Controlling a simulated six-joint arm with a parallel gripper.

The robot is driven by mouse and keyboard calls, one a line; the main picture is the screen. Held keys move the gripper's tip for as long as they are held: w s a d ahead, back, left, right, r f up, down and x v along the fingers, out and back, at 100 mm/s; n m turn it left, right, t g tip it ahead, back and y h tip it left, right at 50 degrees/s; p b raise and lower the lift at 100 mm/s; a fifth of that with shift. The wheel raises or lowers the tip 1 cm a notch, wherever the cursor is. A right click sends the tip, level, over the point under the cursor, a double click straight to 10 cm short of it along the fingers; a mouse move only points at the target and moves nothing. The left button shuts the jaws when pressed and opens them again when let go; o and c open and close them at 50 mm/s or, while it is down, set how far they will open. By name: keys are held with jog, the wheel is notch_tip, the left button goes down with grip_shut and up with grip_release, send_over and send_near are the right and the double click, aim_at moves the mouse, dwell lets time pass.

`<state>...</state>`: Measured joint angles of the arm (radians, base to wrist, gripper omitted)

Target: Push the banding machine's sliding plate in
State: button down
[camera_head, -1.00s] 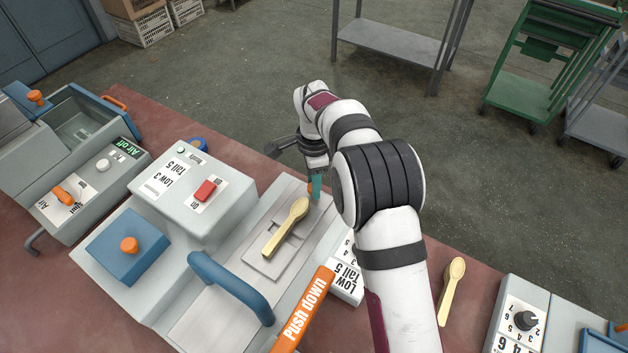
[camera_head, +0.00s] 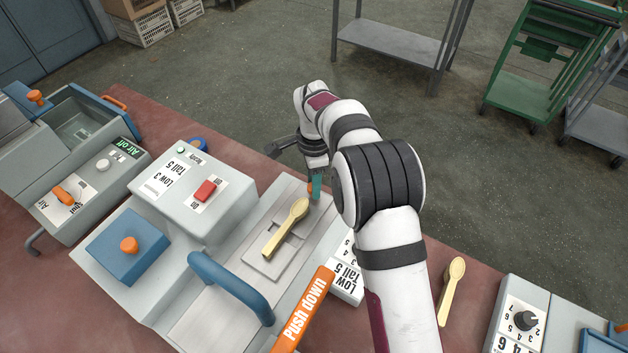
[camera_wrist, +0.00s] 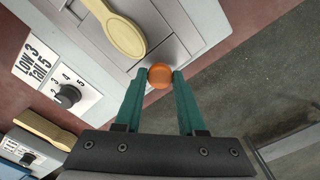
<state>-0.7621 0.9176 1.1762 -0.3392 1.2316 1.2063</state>
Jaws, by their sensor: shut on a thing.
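The banding machine's sliding plate (camera_head: 261,259) is a flat grey plate set in the machine's bed, with a wooden spoon (camera_head: 287,228) lying on it. In the wrist view the spoon (camera_wrist: 118,34) lies just beyond the fingertips. An orange round knob (camera_wrist: 160,76) sits at the plate's end. My gripper (camera_head: 315,188) is at the far end of the bed in the head view. In the wrist view its two teal fingers (camera_wrist: 160,74) are shut on the orange knob, one on each side. The fingers and arm partly hide the knob in the head view.
A blue handle (camera_head: 232,285) arches over the bed, and an orange "Push down" lever (camera_head: 304,311) stands to its right. A control box with a red switch (camera_head: 205,190) is left of the bed. Another spoon (camera_head: 451,291) lies on the red-brown table to the right.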

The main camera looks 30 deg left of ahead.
aim_at(271, 245)
jog(key=s, duration=1.6)
jog(key=shift+s, duration=0.3)
jog(key=c, duration=0.5)
grip_release()
jog(key=shift+r, duration=0.15)
notch_tip(271, 245, up, 16)
jog(key=shift+f, duration=0.25)
